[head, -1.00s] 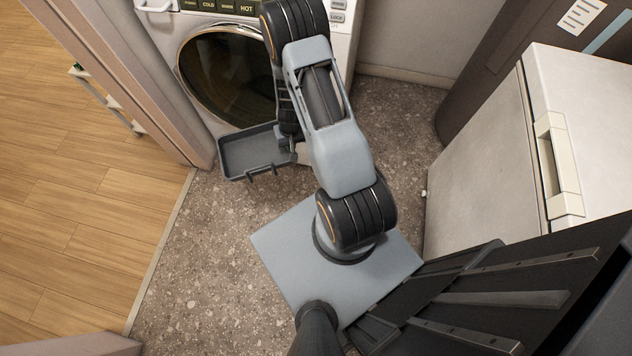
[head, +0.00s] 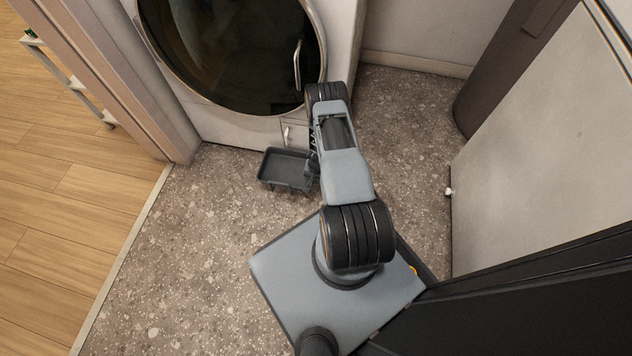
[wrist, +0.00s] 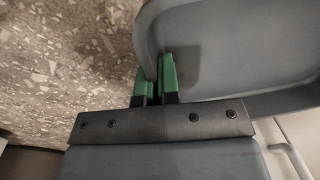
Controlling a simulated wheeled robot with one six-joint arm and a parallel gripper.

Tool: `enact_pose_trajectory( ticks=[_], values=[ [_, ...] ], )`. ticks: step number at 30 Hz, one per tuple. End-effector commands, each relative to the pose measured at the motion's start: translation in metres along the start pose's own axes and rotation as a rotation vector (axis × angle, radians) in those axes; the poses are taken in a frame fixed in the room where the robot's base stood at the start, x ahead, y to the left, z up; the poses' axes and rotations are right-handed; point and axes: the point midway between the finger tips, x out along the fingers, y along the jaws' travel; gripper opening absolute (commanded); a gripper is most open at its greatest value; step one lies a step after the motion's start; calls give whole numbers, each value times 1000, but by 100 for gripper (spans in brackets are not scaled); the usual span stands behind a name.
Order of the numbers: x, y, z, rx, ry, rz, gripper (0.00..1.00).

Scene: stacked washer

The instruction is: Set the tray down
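The dark grey tray (head: 284,165) is shallow and rectangular, with small prongs along its near edge. In the head view it is low in front of the washer, close to the floor; I cannot tell whether it touches the floor. My gripper (head: 311,170) is at the tray's right side. In the wrist view my gripper's green fingers (wrist: 157,82) are close together at the tray's rim (wrist: 146,45), one on each side of its wall, gripping it. The tray's far part is cut off in the wrist view.
The washer (head: 240,130) with its round dark door stands behind the tray. A door frame (head: 120,75) and wood floor are at left. A white cabinet (head: 550,150) is at right. Speckled floor (head: 205,240) left of my base is clear.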

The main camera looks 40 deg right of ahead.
Motion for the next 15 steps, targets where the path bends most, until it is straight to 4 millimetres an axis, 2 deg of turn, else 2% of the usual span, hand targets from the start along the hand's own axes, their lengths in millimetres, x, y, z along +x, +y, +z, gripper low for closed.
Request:
enact_pose_trajectory(
  ticks=[6, 15],
  values=[
    [3, 1, -9, 18, 0, -1, 0],
    [17, 2, -10, 20, 0, 0, 0]
  ],
)
